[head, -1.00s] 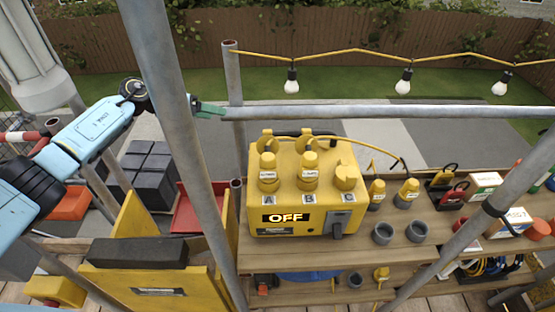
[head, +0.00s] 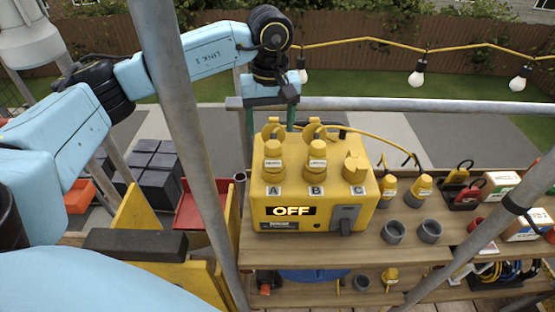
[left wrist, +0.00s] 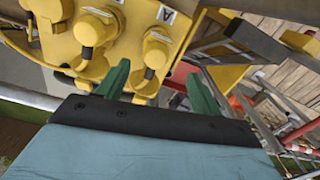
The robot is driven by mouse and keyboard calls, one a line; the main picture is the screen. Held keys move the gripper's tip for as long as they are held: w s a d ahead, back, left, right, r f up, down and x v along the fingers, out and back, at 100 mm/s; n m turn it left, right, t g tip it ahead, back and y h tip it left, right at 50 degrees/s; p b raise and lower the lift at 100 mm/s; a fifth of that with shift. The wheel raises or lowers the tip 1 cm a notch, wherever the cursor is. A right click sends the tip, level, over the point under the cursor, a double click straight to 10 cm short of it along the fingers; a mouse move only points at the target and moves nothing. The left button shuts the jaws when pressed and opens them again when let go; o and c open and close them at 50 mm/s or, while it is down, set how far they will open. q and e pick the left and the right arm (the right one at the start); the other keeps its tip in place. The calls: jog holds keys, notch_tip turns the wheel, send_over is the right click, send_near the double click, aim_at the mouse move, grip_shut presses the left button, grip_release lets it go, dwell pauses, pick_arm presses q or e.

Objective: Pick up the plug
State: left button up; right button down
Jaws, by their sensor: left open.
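The yellow power box (head: 290,218) stands on the shelf with its display reading OFF. Yellow plugs with white labels sit upright in sockets A (head: 274,160) and B (head: 317,160); socket C (head: 355,168) has a yellow cover. Two more yellow plugs (head: 388,190) (head: 420,188) stand on the shelf to the right. My left gripper (head: 270,118) points down behind the box near socket A, green fingers apart and empty. In the left wrist view, its fingers (left wrist: 157,85) straddle the raised cover and the plug at A (left wrist: 157,46). Its tips are partly hidden in the head view. My right gripper is out of view.
A scaffold pole (head: 182,130) stands left of the box, and a horizontal rail (head: 420,109) runs behind it. Grey cups (head: 394,232), coloured shackles and cartons (head: 503,184) occupy the shelf's right side. A string of bulbs (head: 417,75) hangs beyond.

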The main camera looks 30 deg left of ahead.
aim_at(272, 145)
pick_arm(q)
notch_tip(272, 145, down, 4)
jog(key=shift+f, duration=0.25)
jog(key=shift+w+f+p, duration=0.2)
jog(key=shift+f+p, duration=0.25)
jog(key=shift+f, duration=0.9)
jog(key=shift+w+f+p, duration=0.2)
jog(key=shift+f+p, duration=0.25)
jog(key=shift+f, duration=0.85)
jog(key=c, duration=1.2)
jog(key=shift+r, duration=0.1)
